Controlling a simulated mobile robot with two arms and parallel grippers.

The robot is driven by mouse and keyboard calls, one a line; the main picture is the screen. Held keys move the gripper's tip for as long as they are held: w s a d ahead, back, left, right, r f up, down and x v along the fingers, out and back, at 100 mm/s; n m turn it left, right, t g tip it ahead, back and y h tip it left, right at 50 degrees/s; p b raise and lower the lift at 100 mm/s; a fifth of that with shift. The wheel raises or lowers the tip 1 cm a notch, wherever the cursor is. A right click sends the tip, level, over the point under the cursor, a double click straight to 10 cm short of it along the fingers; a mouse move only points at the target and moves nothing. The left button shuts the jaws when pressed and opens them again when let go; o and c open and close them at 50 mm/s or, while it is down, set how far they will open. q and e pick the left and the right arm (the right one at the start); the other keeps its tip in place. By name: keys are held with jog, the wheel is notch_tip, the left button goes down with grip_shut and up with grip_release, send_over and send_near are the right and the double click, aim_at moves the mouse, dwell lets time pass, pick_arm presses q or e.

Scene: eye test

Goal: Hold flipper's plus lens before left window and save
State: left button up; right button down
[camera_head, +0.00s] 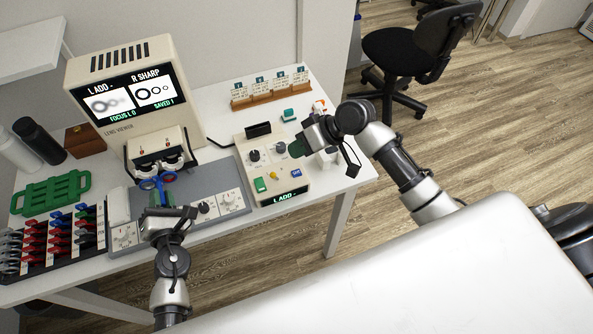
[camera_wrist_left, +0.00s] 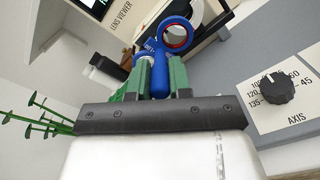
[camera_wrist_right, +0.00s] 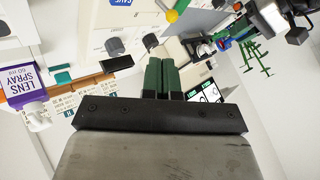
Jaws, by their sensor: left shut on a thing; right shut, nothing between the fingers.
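My left gripper (camera_head: 160,207) is shut on the flipper's blue handle (camera_wrist_left: 159,78). The flipper (camera_head: 158,183) has a red-lined ring (camera_wrist_left: 178,36) and another ring partly cut off in the left wrist view. It is tilted, just before the two windows (camera_head: 160,163) of the lens viewer (camera_head: 130,85); exact alignment is unclear. The viewer's screen reads "L ADD -", "R SHARP", "FOCUS L 0" and "SAVED 1". My right gripper (camera_head: 297,149) is shut and empty, over the right part of the control box (camera_head: 245,160). The blue save button (camera_head: 296,173) is near it and also shows in the right wrist view (camera_wrist_right: 120,3).
The box has a green button (camera_head: 260,185), a yellow knob (camera_head: 273,176) and a display reading "L ADD -". A lens rack (camera_head: 50,245), a green frame (camera_head: 52,193) and bottles (camera_head: 40,140) stand left. A card rack (camera_head: 270,92) and a lens spray (camera_wrist_right: 24,86) stand by the box.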

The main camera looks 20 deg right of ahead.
jog(key=v, duration=1.2)
jog(key=shift+w, duration=0.1)
